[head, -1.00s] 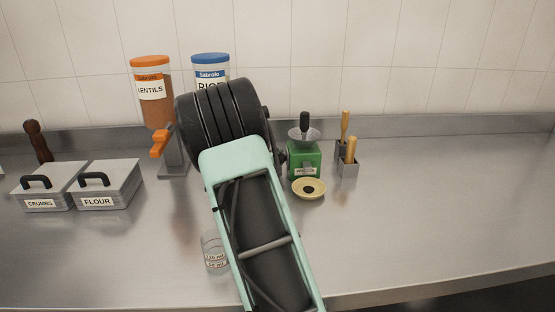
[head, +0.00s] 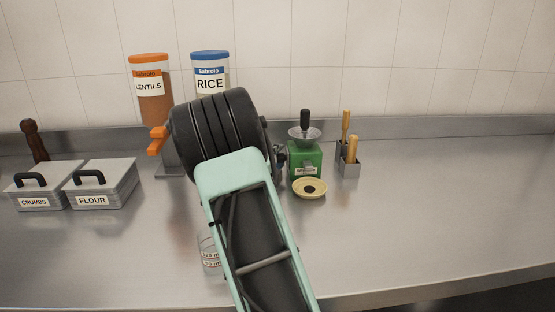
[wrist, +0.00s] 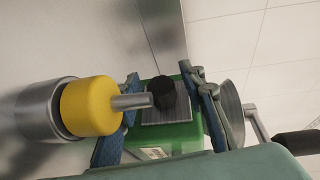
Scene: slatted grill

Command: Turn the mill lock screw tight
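The green mill (head: 305,160) stands on the counter with a pale hopper and a dark-knobbed crank on top. In the wrist view the mill (wrist: 178,137) appears turned sideways. A round black knob (wrist: 163,93), seemingly the lock screw, sticks out from a ridged grey plate on its side. My gripper (wrist: 158,76) is open, with one blue-grey finger on each side of the knob and visible gaps between. In the head view my gripper (head: 278,157) is at the mill's left side, mostly hidden by my arm. The knob is hidden there.
A yellow cylinder (wrist: 89,106) with a metal pin is close in the wrist view. A glass beaker (head: 210,255) is partly behind my arm. The counter's right side is clear.

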